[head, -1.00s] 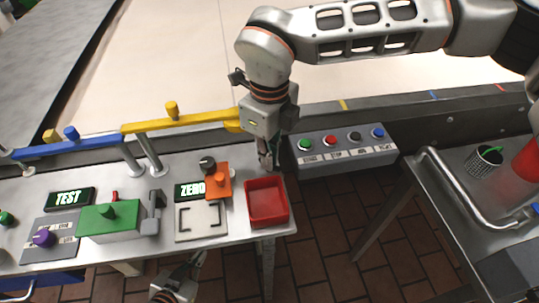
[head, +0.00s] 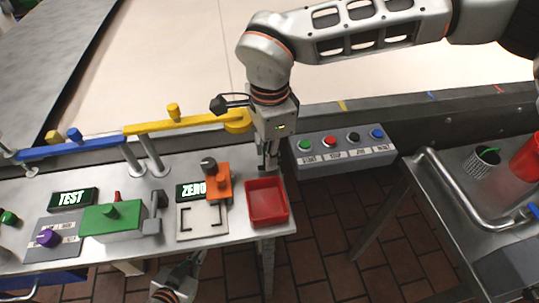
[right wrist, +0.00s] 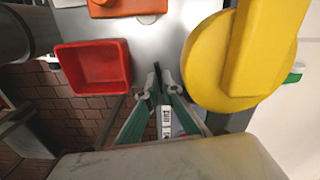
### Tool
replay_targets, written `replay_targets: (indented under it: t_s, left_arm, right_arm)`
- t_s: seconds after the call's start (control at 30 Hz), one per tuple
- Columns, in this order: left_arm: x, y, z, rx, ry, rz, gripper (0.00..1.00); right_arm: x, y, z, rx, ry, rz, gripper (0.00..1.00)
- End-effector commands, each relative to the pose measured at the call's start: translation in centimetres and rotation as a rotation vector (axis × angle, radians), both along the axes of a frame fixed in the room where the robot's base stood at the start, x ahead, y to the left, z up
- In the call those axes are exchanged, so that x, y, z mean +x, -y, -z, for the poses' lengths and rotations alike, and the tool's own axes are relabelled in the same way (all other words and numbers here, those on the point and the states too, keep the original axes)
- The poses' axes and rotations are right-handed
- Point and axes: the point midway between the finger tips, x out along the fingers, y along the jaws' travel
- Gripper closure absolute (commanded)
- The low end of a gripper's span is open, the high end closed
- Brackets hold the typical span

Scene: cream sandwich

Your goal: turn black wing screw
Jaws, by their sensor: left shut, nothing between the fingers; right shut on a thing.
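My right gripper (head: 268,163) points down at the table's back edge, just behind the red bin. In the right wrist view its fingertips (right wrist: 159,82) are close together around a small dark piece (right wrist: 158,90), which I take to be the black wing screw. Its shape is mostly hidden by the fingers. My left gripper (head: 190,265) is low in the head view, in front of the table's front edge. It is shut and empty, apart from everything on the table.
The red bin (head: 267,203) is empty. The yellow guide rail (head: 185,122) ends close beside my right gripper; its round end (right wrist: 225,70) fills the wrist view's right. An orange block (head: 218,183), a green box (head: 112,222) and a button panel (head: 345,145) stand nearby.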

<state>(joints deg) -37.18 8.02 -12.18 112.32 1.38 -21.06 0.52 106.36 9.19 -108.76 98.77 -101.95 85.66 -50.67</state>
Motion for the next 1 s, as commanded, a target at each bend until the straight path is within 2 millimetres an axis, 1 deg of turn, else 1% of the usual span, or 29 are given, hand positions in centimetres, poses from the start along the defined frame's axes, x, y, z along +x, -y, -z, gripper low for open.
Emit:
replay_targets:
  t_s: [0.03, 0.2, 0.4, 0.6, 1.0]
  left_arm:
    - [0.05, 0.0, -0.2, 0.0, 0.001, 0.0, 1.0]
    - [0.11, 0.0, -0.47, 0.0, 0.003, 0.0, 1.0]
    - [0.17, 0.0, -0.71, 0.0, 0.005, 0.0, 1.0]
    - [0.21, 0.0, -0.84, -0.001, 0.006, 0.0, 1.0]
    - [0.27, 0.01, -0.95, 0.0, 0.007, 0.0, 1.0]
  right_arm:
    - [0.11, -0.05, -0.3, 0.001, 0.004, -0.039, 1.0]
    - [0.13, -0.07, -0.3, 0.002, 0.005, -0.167, 1.0]
    - [0.14, -0.09, -0.3, 0.002, 0.005, -0.275, 1.0]
    - [0.14, -0.09, -0.27, 0.002, 0.005, -0.335, 1.0]
    - [0.15, -0.09, -0.26, 0.002, 0.005, -0.357, 1.0]
